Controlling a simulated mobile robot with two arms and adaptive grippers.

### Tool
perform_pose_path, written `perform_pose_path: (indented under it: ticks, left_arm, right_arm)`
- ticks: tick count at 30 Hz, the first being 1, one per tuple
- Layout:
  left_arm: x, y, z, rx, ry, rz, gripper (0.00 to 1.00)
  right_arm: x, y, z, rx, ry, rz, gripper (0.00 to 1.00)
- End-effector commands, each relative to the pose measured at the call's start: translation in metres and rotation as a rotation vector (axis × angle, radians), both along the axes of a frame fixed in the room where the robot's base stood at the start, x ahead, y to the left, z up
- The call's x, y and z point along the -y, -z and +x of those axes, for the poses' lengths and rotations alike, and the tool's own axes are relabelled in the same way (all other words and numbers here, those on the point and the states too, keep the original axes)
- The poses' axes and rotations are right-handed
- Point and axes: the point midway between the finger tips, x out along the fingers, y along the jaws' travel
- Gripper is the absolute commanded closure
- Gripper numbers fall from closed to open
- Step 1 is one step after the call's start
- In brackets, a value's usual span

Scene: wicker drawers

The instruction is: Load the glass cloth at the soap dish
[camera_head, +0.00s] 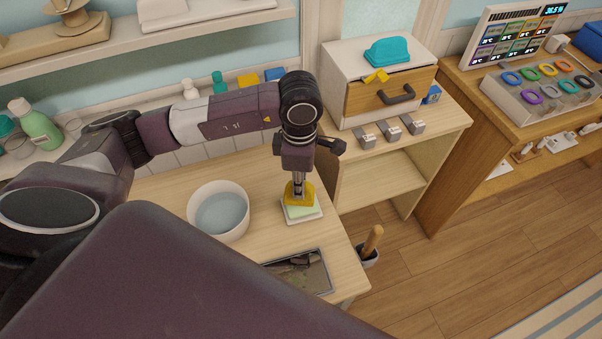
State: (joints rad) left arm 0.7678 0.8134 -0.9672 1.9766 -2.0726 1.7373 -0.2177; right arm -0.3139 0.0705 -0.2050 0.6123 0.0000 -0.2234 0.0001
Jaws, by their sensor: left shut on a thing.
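My left gripper (298,186) points down over the wooden table and is shut on a mustard-yellow cloth (299,199), which I take to be the glass cloth. The yellow cloth is right over a pale green piece on a small white square dish (303,219), seemingly the soap dish. From this angle I cannot tell whether the cloth touches the green piece. The gripper hides part of the cloth. My right gripper is not in view.
A white bowl of bluish water (218,209) stands left of the dish. A dark framed tray (301,272) lies in front. A drawer cabinet (384,78) with a teal item on top stands at the back right. Bottles and small blocks line the back.

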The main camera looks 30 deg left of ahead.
Motion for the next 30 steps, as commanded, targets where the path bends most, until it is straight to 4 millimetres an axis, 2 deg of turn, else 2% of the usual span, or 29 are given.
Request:
perform_pose_path:
  ticks: [3,9,17,30]
  left_arm:
    - [-0.002,-0.005,0.008,-0.003,-0.184,-0.004,1.0]
    - [-0.003,-0.008,0.014,-0.004,-0.338,-0.008,1.0]
    - [-0.004,0.005,0.014,-0.005,-0.351,-0.008,1.0]
    - [-0.004,0.048,0.014,-0.005,-0.349,-0.008,1.0]
  right_arm:
    - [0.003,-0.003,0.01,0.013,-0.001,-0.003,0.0]
    - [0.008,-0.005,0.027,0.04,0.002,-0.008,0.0]
    - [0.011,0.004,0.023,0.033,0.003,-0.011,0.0]
    - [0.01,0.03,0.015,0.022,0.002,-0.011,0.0]
